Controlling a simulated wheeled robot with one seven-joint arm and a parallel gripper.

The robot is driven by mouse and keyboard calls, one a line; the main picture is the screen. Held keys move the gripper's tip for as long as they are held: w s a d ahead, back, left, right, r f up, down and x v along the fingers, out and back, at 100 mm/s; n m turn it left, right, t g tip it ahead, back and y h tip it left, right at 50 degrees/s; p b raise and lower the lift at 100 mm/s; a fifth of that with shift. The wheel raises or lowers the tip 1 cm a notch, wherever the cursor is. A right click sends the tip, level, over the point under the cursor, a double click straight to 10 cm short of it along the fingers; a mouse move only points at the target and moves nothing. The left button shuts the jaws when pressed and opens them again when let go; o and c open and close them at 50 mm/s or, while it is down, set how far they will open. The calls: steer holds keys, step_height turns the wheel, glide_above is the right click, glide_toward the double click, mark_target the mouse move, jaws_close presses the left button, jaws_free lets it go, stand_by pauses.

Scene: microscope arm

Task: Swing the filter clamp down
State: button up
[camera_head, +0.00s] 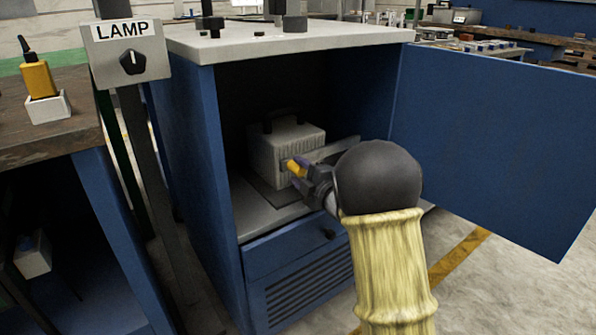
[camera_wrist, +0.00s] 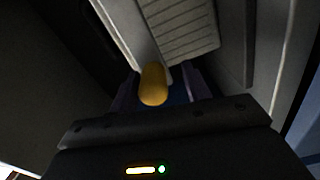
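A pale ribbed box (camera_head: 290,147) with a dark handle on top stands inside the open blue cabinet. I take the clamp to be the part with the yellow grip (camera_head: 296,168) at the box's front; its yellow end also shows in the wrist view (camera_wrist: 153,84). A flat grey bar (camera_head: 335,148) sticks out to the right of the box, partly behind my arm. My gripper (camera_head: 302,176) is at the yellow grip. In the wrist view its two purple fingers (camera_wrist: 162,90) stand apart on either side of the grip, with a gap visible on the right. The clamp's pivot is hidden.
The blue cabinet door (camera_head: 490,140) stands wide open on the right. The cabinet's side wall (camera_head: 205,190) is close on the left, and a drawer (camera_head: 290,250) is below. A post with a LAMP switch box (camera_head: 128,55) stands at the left front.

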steer(key=shift+a+r, duration=0.1)
steer(key=shift+r, duration=0.1)
steer(key=shift+s, duration=0.2)
steer(key=p+v, duration=0.5)
steer(key=v, duration=1.2)
steer(key=shift+f, duration=0.25)
steer(key=shift+w, duration=0.1)
